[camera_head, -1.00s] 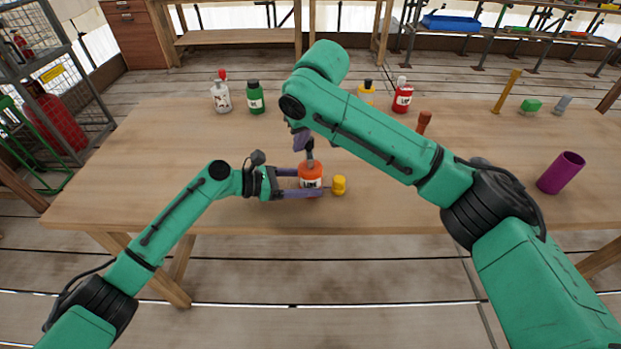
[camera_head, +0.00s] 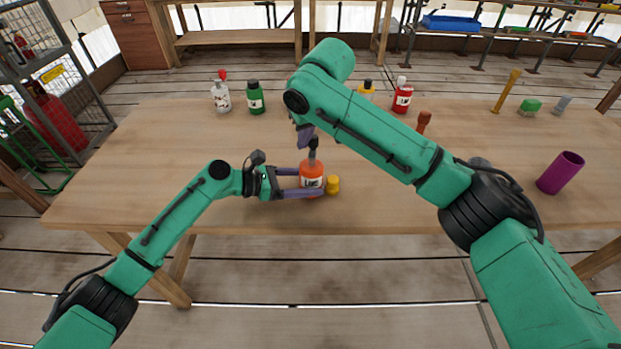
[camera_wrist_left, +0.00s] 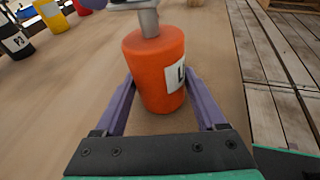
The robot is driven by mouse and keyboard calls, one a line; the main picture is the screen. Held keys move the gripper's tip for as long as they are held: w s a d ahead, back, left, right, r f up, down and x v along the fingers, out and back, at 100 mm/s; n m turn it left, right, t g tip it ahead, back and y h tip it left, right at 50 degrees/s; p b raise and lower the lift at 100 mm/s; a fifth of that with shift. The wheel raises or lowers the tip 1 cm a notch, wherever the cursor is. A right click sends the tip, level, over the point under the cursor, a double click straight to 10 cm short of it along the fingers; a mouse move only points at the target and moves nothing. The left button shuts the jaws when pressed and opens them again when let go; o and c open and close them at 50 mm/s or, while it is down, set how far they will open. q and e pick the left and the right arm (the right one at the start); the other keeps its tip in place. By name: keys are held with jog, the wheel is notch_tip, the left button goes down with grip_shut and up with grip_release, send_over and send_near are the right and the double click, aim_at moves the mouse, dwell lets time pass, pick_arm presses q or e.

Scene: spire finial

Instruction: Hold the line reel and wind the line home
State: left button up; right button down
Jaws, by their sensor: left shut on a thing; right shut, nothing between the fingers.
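The line reel (camera_head: 311,174) is an orange cylinder with a white label, upright on the table. My left gripper (camera_head: 305,186) is shut on it, with the purple fingers along both sides; the wrist view also shows the reel (camera_wrist_left: 158,75) between them. A grey shaft (camera_wrist_left: 149,22) rises from its top, with a dark crank knob (camera_head: 313,143) above. A small yellow piece (camera_head: 333,185) sits close at the reel's right side; no line between them can be made out. My right gripper (camera_head: 304,138) is shut and empty, pointing down just beside the crank knob, partly hidden by its arm.
Bottles stand along the back: white with red cap (camera_head: 221,97), green (camera_head: 255,99), yellow (camera_head: 366,91) and red (camera_head: 403,97). A brown peg (camera_head: 423,122) and a purple cylinder (camera_head: 560,172) are to the right.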

jog(key=shift+d+f, duration=0.1)
pick_arm(q)
jog(key=shift+s, duration=0.1)
pick_arm(e)
jog(key=shift+s+a, duration=0.2)
jog(key=shift+a, duration=0.2)
notch_tip(320, 180, up, 7)
dwell(0.5)
jog(key=shift+w, duration=0.1)
pick_arm(q)
jog(key=o, duration=0.9)
jog(key=shift+a, duration=0.15)
